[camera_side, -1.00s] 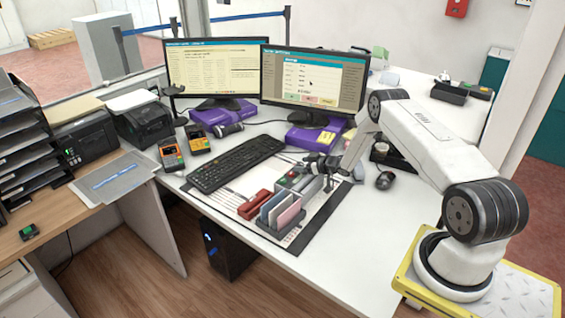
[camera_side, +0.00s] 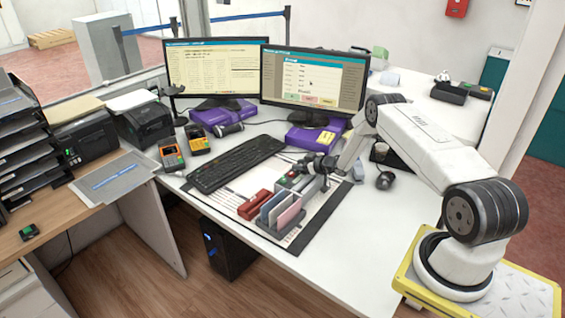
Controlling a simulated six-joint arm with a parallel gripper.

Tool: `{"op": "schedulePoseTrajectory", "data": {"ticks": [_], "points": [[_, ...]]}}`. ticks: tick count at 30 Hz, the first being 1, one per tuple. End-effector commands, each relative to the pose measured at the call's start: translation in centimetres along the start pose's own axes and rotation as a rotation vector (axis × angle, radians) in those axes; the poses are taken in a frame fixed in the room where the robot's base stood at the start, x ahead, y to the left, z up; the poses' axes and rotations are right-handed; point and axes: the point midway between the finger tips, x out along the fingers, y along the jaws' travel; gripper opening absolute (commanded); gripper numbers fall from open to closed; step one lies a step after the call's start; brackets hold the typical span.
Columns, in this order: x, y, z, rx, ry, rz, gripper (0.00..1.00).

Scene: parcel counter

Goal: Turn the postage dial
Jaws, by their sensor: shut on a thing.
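A small grey device (camera_side: 288,180) with a green and a red spot on its top sits on the desk mat, right of the keyboard and behind the card holder. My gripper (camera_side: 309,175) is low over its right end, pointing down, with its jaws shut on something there. The postage dial is hidden by the gripper and too small to make out; the grip is at the place on the device where it seems to be. How far the dial is turned cannot be told.
A card holder (camera_side: 279,222) and a red stapler (camera_side: 254,204) stand in front of the device. A black keyboard (camera_side: 236,164) lies to the left and a mouse (camera_side: 385,180) to the right. Two monitors (camera_side: 313,80) stand behind. The front right desk (camera_side: 350,245) is clear.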

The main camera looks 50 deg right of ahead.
Motion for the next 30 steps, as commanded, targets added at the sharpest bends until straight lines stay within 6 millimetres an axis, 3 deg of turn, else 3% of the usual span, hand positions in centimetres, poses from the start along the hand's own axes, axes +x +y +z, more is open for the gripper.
{"op": "schedulePoseTrajectory", "data": {"ticks": [26,27,29,30], "points": [[0.04,0.03,-0.06,-0.053,0.008,-0.126,0.0],[0.04,0.03,-0.06,-0.053,0.008,-0.126,0.54],[0.04,0.03,-0.06,-0.053,0.008,-0.126,0.73],[0.04,0.03,-0.05,-0.053,0.008,-0.126,0.77]]}}
